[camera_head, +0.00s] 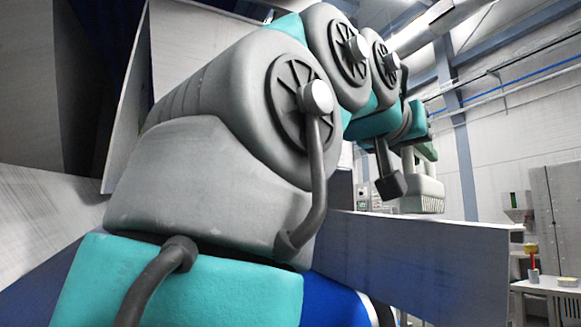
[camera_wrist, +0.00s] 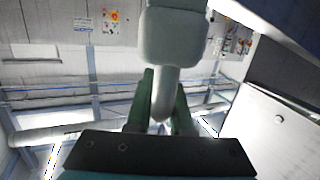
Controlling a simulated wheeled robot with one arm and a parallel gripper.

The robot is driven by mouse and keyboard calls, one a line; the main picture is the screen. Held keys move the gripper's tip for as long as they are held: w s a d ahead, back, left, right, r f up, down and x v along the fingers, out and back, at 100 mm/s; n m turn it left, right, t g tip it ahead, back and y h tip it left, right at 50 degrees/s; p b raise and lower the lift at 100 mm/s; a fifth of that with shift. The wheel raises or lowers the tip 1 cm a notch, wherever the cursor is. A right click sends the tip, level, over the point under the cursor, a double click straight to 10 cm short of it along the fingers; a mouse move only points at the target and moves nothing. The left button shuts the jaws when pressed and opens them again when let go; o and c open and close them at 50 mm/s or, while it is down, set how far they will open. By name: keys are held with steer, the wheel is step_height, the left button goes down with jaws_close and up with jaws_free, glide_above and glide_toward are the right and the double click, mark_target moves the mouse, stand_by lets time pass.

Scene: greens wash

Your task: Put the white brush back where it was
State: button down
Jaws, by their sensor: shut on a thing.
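The white brush (camera_head: 422,192) is in the head view, right of centre, held up in the air with its bristles pointing down. My gripper (camera_head: 414,152) is at the end of my arm just above the brush head. In the wrist view, the two green fingers of my gripper (camera_wrist: 164,95) close on the brush's pale handle, and the broad white brush head (camera_wrist: 174,38) extends beyond the fingertips. The place where the brush was before cannot be made out in these views.
A long grey metal wall (camera_head: 425,262) runs below and in front of the brush. At the right stands a white table (camera_head: 548,286) with small items, beside a grey cabinet (camera_head: 556,215). My arm hides much of the head view's left and middle.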

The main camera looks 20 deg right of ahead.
steer(key=shift+f, duration=0.25)
steer(key=c, duration=0.7)
jaws_free()
steer(key=shift+c, duration=0.2)
steer(key=f+v, duration=0.1)
steer(key=v, duration=0.6)
steer(key=shift+s+a+r, duration=0.2)
steer(key=shift+a+r, duration=0.15)
steer(key=shift+r, duration=0.2)
